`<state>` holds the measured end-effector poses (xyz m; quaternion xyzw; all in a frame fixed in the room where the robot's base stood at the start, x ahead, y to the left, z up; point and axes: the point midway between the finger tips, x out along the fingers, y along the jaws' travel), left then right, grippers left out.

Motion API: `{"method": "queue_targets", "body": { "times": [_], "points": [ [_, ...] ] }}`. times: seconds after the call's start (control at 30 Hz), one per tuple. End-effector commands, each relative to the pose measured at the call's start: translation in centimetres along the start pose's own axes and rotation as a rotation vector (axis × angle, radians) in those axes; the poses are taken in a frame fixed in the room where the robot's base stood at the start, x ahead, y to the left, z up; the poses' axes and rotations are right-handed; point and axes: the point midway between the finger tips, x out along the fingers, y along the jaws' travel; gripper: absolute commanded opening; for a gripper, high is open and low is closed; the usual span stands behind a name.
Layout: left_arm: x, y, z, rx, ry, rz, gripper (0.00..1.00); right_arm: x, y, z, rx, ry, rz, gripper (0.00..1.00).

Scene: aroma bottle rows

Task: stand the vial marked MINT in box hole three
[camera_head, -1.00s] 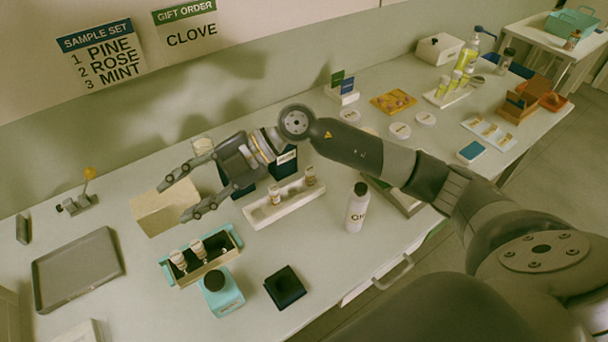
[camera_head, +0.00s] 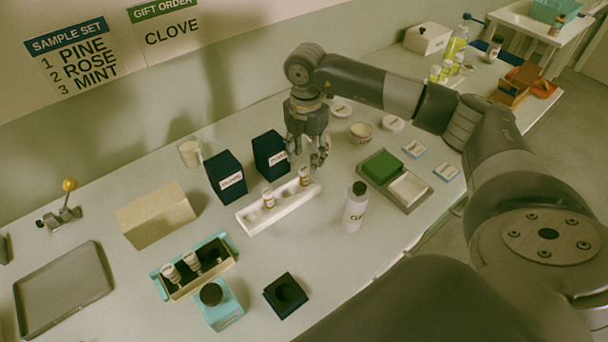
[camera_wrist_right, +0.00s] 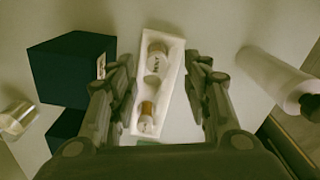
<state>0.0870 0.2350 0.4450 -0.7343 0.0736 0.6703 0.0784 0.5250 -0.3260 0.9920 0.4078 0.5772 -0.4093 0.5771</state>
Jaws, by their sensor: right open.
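My right gripper (camera_head: 305,168) points down, open, over the right end of the white rack (camera_head: 250,226), close to the right-hand small vial (camera_head: 304,177) there. Another vial (camera_head: 268,199) stands further left in the rack. In the right wrist view the open fingers (camera_wrist_right: 162,95) lie either side of the rack, with a labelled vial (camera_wrist_right: 155,62) and a brown-collared vial (camera_wrist_right: 147,118) between them. The lettering is too small to read surely. The teal-ended box (camera_head: 203,277) holds two vials (camera_head: 171,274) (camera_head: 191,261) at its left; its right part looks dark and empty. My left gripper is out of view.
Two dark blue boxes (camera_head: 226,178) (camera_head: 270,156) stand behind the rack. A white bottle (camera_head: 354,210) stands at its right front. The wall sheet (camera_head: 75,58) lists MINT as three.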

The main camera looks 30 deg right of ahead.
Motion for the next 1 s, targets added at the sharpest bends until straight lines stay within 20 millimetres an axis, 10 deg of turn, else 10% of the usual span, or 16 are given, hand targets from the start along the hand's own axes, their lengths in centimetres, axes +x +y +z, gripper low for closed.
{"method": "queue_targets", "body": {
  "times": [0.7, 0.9, 1.0],
  "points": [
    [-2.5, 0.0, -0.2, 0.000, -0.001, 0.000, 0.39, 5.6, 0.4, 0.0, -0.002, 0.001, 0.002, 0.45],
    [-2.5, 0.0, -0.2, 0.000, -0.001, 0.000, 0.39, 5.5, 0.4, 0.0, -0.001, 0.002, 0.002, 0.05],
    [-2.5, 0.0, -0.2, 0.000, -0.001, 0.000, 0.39, 5.5, 0.4, 0.0, -0.001, 0.002, 0.002, 0.04]
  ]
}}
